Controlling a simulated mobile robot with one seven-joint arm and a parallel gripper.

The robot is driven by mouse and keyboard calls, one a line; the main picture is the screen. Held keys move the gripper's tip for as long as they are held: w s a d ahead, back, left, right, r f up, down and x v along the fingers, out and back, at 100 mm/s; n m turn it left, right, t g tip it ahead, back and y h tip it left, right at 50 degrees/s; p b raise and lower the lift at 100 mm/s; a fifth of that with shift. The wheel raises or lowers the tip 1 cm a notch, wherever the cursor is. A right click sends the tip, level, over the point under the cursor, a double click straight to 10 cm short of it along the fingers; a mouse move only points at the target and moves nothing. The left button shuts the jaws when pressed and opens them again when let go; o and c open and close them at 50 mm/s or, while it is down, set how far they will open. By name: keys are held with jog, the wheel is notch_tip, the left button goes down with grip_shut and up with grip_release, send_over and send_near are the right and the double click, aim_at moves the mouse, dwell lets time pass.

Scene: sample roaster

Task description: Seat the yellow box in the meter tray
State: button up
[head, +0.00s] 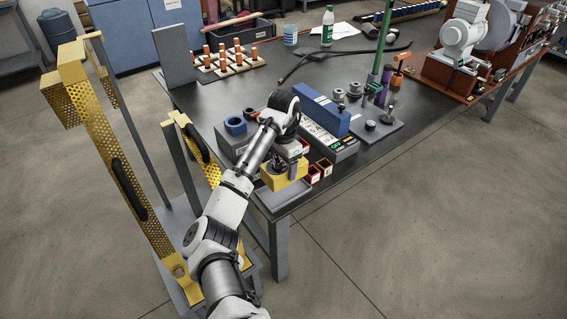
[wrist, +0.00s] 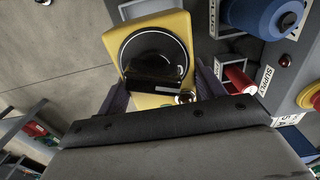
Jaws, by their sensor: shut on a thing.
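The yellow box (head: 273,181) has a round black dial on its face and is held between the fingers of my gripper (head: 287,164). In the wrist view the yellow box (wrist: 178,25) shows its dial and a small metal knob, with the dark fingers of my gripper (wrist: 163,90) on both sides. A shallow grey tray (head: 283,202), which looks like the meter tray, lies at the near corner of the table. The box is over or at its back part. My gripper and the box hide part of the tray, and I cannot tell whether they touch.
A yellow perforated frame (head: 112,165) stands left of the table.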

jog(key=shift+a+r, duration=0.1)
jog(key=shift+r, duration=0.05)
jog(key=shift+s, duration=0.1)
jog(key=shift+f+b, duration=0.55)
jog(key=shift+f, duration=1.95)
jog(key=shift+p, duration=0.8)
jog(key=shift+f, duration=0.15)
jog(key=shift+f+b, duration=0.45)
jog(key=shift+f, duration=0.55)
jog(key=o, duration=1.4)
